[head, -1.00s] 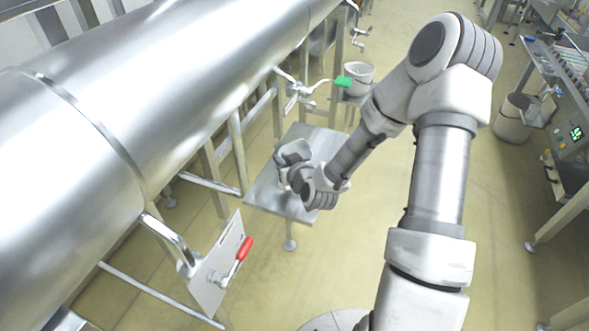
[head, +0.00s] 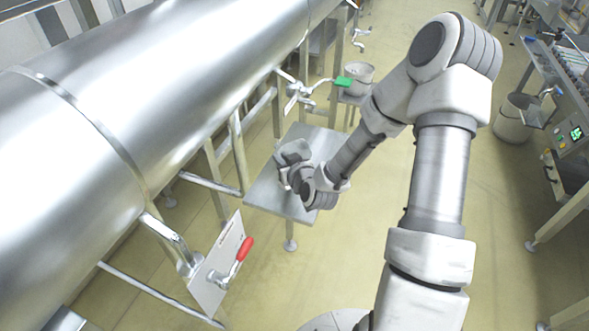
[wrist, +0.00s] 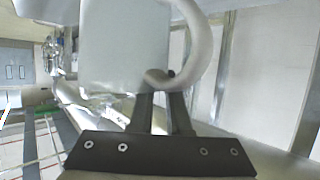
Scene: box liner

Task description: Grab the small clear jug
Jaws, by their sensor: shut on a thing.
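The small jug (wrist: 125,45) fills the top middle of the wrist view. It is a pale, whitish see-through vessel with a thick curved handle (wrist: 205,45) on its right side; its top is cut off by the frame. The two dark fingers of my gripper (wrist: 163,82) are shut on the lower part of the handle. In the head view my gripper is over the small metal table (head: 262,192), and my wrist hides most of the jug. I cannot tell whether the jug touches the table.
A large steel cylinder (head: 190,70) runs along the left above the table. A green-handled valve (head: 343,82) is behind the table, near a grey bucket (head: 360,77). A red-handled valve (head: 245,248) stands in front. Open floor lies to the right.

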